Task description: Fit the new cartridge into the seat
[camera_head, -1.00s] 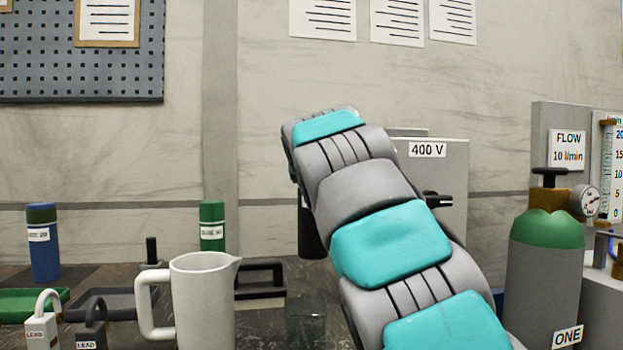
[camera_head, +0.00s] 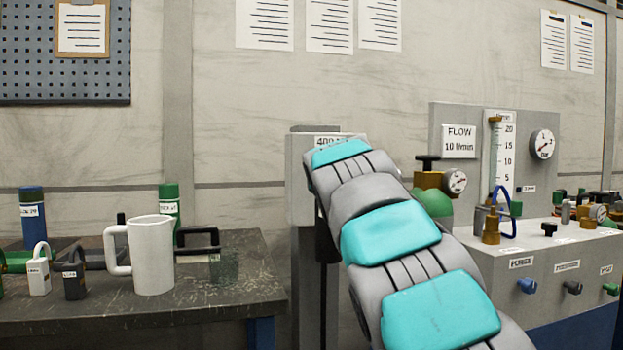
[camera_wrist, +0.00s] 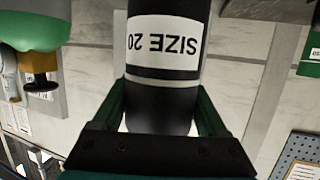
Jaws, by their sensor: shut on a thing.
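A black cartridge (camera_wrist: 162,85) with a white label reading SIZE 20 stands out in the wrist view, its label upside down there. My gripper (camera_wrist: 160,100) is shut on it, with one green finger on each side. In the head view my arm hides the gripper; a dark cylinder (camera_head: 327,242), which looks like the same cartridge, shows just below the arm's end. A blue cylinder (camera_head: 33,220) and a green cylinder (camera_head: 169,210), both labelled, stand on the bench at the left. I cannot make out the seat in either view.
The dark bench (camera_head: 215,290) holds a white jug (camera_head: 152,255), two padlock-shaped weights and a clear glass. A grey 400 V box (camera_head: 303,190) stands behind my arm. At the right are a flow panel (camera_head: 459,165), a green-topped gas bottle (camera_head: 433,203) and a valve console (camera_head: 560,260).

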